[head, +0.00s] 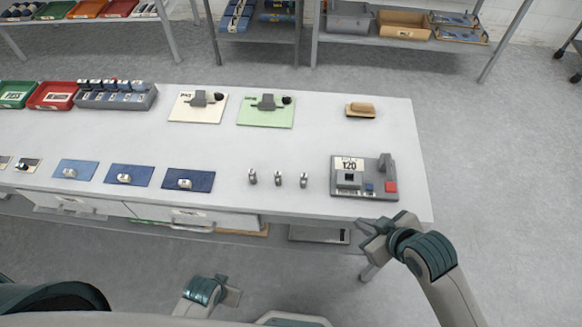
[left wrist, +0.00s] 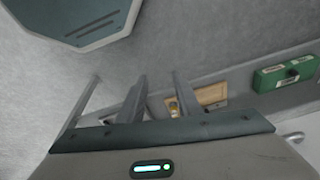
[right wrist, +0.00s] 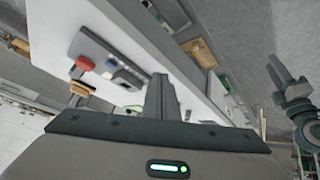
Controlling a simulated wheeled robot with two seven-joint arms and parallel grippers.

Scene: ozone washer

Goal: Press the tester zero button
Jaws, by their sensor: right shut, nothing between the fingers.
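The tester (head: 342,192) is a dark grey box at the right end of the white table in the head view. It has a label reading 120, a small blue button (head: 369,187), a red button (head: 391,187) and a grey upright block (head: 386,163). Which one is the zero button I cannot tell. The tester also shows at upper left in the right wrist view (right wrist: 93,47). My right gripper (head: 368,233) is shut and empty, just off the table's front edge, below the tester and apart from it. My left gripper (head: 230,291) is low in front of the table, open and empty.
Three small metal pieces (head: 278,179) stand left of the tester. A wooden-topped block (head: 361,109) lies behind it. Blue plates (head: 190,181), a green plate (head: 267,117) and trays (head: 52,95) occupy the left. Drawers (head: 195,220) hang under the front edge.

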